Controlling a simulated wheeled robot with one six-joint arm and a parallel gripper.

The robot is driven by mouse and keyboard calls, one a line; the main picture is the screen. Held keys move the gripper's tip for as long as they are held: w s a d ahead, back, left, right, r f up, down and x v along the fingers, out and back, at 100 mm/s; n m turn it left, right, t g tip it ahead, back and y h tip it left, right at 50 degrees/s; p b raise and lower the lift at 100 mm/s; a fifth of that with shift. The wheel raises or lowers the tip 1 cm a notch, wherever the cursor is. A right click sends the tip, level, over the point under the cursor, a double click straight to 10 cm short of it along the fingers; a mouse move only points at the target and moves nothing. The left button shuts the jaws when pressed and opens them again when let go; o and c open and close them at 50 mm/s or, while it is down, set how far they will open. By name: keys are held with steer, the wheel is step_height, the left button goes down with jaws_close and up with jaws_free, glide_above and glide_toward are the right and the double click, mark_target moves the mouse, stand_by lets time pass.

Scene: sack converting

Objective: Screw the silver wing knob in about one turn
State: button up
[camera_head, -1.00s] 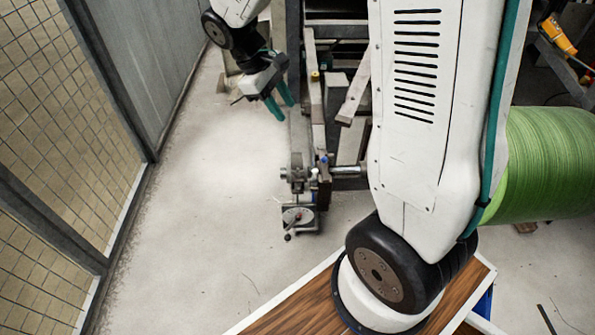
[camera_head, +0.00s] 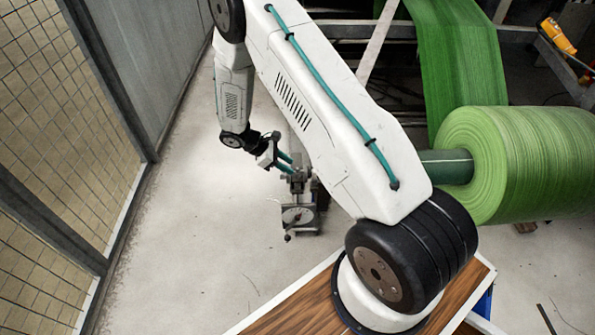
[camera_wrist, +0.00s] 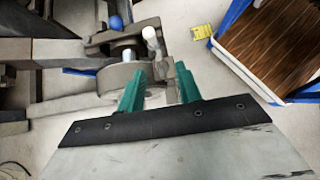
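My gripper (camera_head: 288,163) reaches down beside the metal bracket (camera_head: 298,184) at the end of the machine. In the wrist view its two green fingers (camera_wrist: 158,74) stand apart, with a visible gap between them. A small grey metal piece (camera_wrist: 163,68), possibly the silver wing knob, shows just beyond and between the fingertips. I cannot make out its wings or whether a finger touches it.
A green roll (camera_head: 480,160) lies right. Floor at the left is clear.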

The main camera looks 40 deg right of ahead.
mark_target(297, 171)
steer(key=shift+x, duration=2.75)
jaws_close()
steer(key=shift+m, duration=0.3)
